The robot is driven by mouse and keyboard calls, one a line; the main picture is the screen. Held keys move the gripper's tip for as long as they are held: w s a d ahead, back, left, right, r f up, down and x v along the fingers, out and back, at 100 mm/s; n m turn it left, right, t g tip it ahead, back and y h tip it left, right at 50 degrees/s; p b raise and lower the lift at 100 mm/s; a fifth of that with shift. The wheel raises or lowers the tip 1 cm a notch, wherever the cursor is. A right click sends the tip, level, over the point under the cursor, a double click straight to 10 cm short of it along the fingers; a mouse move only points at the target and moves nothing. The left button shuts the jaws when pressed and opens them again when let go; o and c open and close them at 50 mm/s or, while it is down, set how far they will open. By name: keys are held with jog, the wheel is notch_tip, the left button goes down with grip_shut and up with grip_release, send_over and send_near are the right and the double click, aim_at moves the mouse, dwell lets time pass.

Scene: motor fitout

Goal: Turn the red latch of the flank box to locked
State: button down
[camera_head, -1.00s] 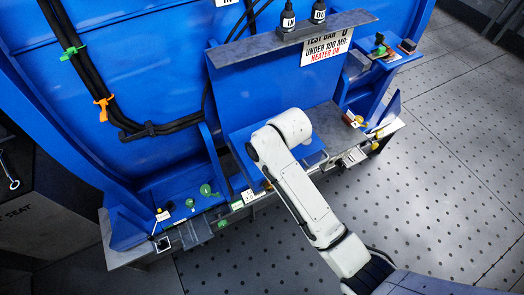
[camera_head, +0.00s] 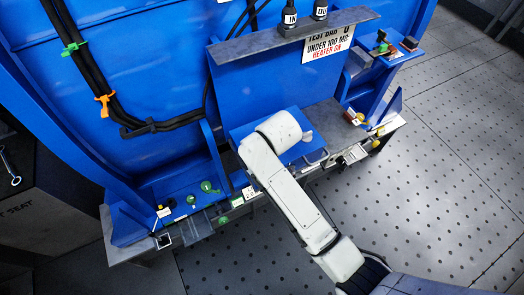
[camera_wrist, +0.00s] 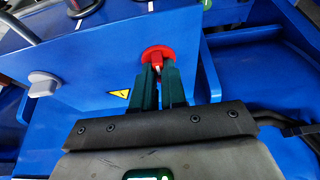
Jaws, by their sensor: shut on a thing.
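The red latch (camera_wrist: 158,52) is a round red disc with a raised grip on the face of the blue flank box (camera_wrist: 95,75) in the wrist view. My gripper (camera_wrist: 160,72) has its two dark green fingers close together on the latch's grip, shut on it. A pale mark shows on the grip between the fingertips. In the head view the flank box (camera_head: 243,132) shows partly behind my white arm. The arm hides the latch and my gripper there.
A grey knob (camera_wrist: 42,84) and a yellow warning sign (camera_wrist: 120,94) are on the same box face. In the head view a grey shelf (camera_head: 245,48) with black plugs overhangs the box. Black cables (camera_head: 95,85) run along the blue wall. The perforated floor is clear at right.

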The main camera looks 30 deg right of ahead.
jog(key=c, duration=1.2)
grip_release()
jog(key=b+v, duration=0.1)
jog(key=v, duration=0.9)
jog(key=shift+s+r, duration=0.2)
jog(key=shift+r, duration=0.15)
jog(key=s+d+f+g+b, duration=0.1)
jog(key=s+d+f, duration=0.1)
jog(key=s+f, duration=0.3)
jog(key=s+d+f+g+b, duration=0.1)
jog(key=s+f, duration=0.4)
jog(key=s, duration=0.7)
jog(key=s+d+f+g+b, duration=0.1)
jog(key=s+d+f+b, duration=0.1)
jog(key=s+d+f, duration=0.2)
jog(key=shift+s+d+f+m, duration=0.15)
jog(key=shift+s+f, duration=0.2)
jog(key=shift+s, duration=0.4)
jog(key=shift+s+d+f+m, duration=0.1)
jog(key=shift+s+f, duration=0.25)
jog(key=shift+s, duration=0.4)
jog(key=shift+s+d+f+m, duration=0.15)
jog(key=shift+s+f, duration=0.2)
jog(key=shift+s, duration=0.4)
